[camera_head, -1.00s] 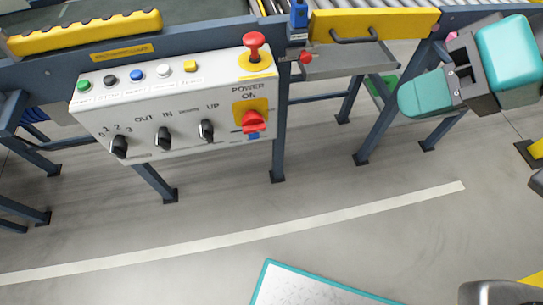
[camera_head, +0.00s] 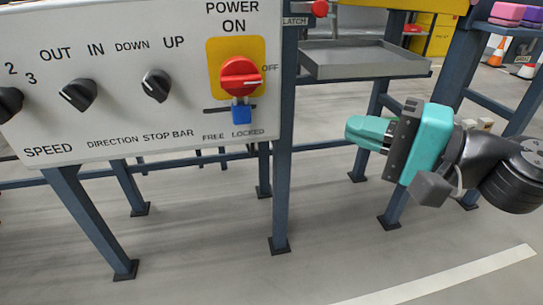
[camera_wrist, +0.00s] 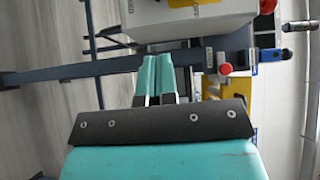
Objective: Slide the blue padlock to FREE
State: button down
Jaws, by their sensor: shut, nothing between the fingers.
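The small blue padlock (camera_head: 241,113) hangs under the red power switch (camera_head: 240,77) on the white control panel (camera_head: 130,135). It sits at the right part of a dark slot, above the word LOCKED; FREE is printed to its left. My gripper (camera_head: 352,129) is to the right of the panel, a little lower than the padlock and well apart from it, pointing left. Its teal fingers are shut and empty, and they also show together in the wrist view (camera_wrist: 154,62). The padlock cannot be made out in the wrist view.
A blue-grey post (camera_head: 283,150) stands between the panel and my gripper. A grey metal tray (camera_head: 365,62) sits above my gripper, with a red knob (camera_head: 320,8) near its left corner. Black knobs, including the UP/DOWN one (camera_head: 156,85), line the panel. Floor below is clear.

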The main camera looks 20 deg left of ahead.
jog(key=shift+w+f+m, duration=0.2)
jog(key=shift+f+m, duration=0.1)
jog(key=shift+f, duration=0.05)
jog(key=shift+a, duration=0.1)
jog(key=p, duration=0.3)
send_near(269, 116)
jog(key=a, duration=0.1)
jog(key=a+r, duration=0.1)
jog(key=a, duration=0.1)
jog(key=w+a, duration=0.1)
jog(key=a, duration=0.1)
jog(key=shift+w+a+r, duration=0.1)
jog(key=shift+a+r, duration=0.05)
jog(key=shift+r, duration=0.05)
jog(key=shift+s+a+b, duration=0.25)
jog(key=shift+s+a, duration=0.1)
jog(key=shift+a, duration=0.2)
jog(key=shift+s+a+b, duration=0.25)
jog(key=shift+s+a, duration=0.1)
jog(key=shift+a, duration=0.15)
jog(key=shift+s+a, duration=0.3)
jog(key=shift+a, duration=0.2)
jog(key=shift+r, duration=0.1)
